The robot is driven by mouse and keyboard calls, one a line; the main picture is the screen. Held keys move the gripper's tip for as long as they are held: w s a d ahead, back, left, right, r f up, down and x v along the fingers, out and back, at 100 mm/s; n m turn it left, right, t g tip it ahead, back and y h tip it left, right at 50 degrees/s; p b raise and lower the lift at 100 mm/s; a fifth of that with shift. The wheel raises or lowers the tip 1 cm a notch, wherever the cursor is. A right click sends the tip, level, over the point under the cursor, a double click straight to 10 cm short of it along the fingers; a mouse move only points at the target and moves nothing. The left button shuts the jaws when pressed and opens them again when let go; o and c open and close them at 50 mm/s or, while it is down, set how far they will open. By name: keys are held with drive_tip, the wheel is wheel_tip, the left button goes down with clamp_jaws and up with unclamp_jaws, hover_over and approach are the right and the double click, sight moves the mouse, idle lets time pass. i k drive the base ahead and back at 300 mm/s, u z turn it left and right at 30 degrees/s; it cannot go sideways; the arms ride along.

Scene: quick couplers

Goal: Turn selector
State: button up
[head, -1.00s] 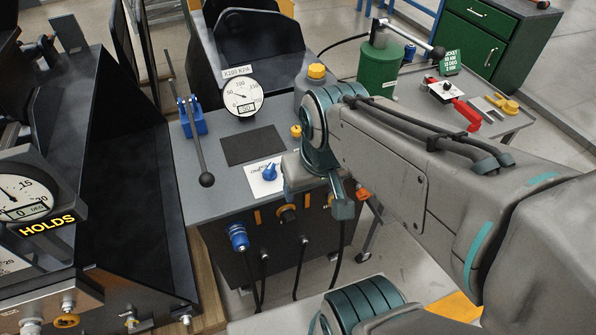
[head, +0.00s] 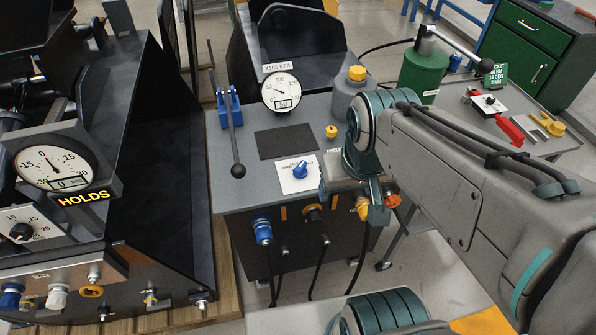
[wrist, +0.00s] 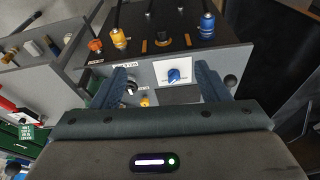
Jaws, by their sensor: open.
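The selector is a blue knob (head: 300,170) on a white plate (head: 291,186) on top of the grey console (head: 225,180). In the wrist view the blue knob (wrist: 173,76) shows beyond and between my gripper's open fingers (wrist: 164,84), apart from them. My gripper (head: 378,207) is at the console's right front side in the head view, to the right of the knob, with nothing held. Its fingertips are hard to make out in the head view.
A lever with a black ball (head: 238,170), a gauge (head: 281,91) and a small yellow knob (head: 331,131) stand on the console. Blue (head: 262,230) and orange (head: 393,201) couplers are on its front. A green canister (head: 423,70) stands behind on the right.

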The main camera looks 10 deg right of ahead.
sight(300, 173)
drive_tip(key=z, duration=0.55)
drive_tip(key=k, duration=0.65)
drive_tip(key=z, duration=0.75)
drive_tip(key=i, duration=0.65)
drive_tip(key=u, duration=0.7)
drive_tip(key=i, duration=0.75)
drive_tip(key=u, duration=0.85)
